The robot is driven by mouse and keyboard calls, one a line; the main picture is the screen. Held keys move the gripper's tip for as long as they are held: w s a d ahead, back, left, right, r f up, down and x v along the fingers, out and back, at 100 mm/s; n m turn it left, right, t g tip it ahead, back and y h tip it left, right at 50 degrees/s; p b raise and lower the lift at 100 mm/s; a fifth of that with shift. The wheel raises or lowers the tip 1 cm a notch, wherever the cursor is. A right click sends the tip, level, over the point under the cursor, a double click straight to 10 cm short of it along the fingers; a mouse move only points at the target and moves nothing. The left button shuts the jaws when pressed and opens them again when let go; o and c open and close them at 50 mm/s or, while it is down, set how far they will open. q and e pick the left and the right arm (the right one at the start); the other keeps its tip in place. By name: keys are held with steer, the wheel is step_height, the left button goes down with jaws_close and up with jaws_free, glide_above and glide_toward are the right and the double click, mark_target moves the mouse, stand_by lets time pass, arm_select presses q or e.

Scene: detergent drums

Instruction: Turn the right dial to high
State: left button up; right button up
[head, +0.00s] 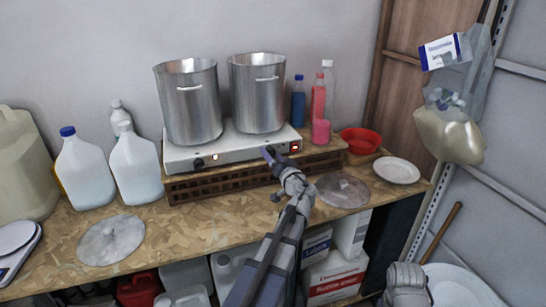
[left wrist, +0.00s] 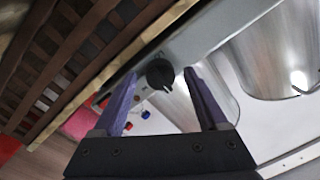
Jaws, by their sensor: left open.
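The white hot plate (head: 240,146) has two black dials on its front panel. The right dial (left wrist: 160,73) shows in the left wrist view between my open purple fingers, with a gap on each side. In the head view my left gripper (head: 269,154) is at the right end of the panel and partly covers that dial. My left gripper (left wrist: 160,77) holds nothing, and I cannot tell that it touches the dial. The left dial (head: 198,163) is uncovered.
Two steel pots (head: 190,103) (head: 257,93) stand on the hot plate. The hot plate rests on a brown slatted crate (head: 222,181). A round lid (head: 343,190) lies on the bench to the right. Bottles and a pink cup (head: 321,132) stand behind, beside a red bowl (head: 360,141).

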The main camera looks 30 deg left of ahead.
arm_select(q)
steer(key=shift+c, duration=0.4)
jaws_close()
stand_by(0.4)
steer(key=m+b, duration=0.1)
steer(key=m, duration=0.5)
steer(key=shift+m, duration=0.4)
steer(key=m, duration=0.3)
steer(key=shift+m+t, duration=0.3)
steer(key=shift+m, duration=2)
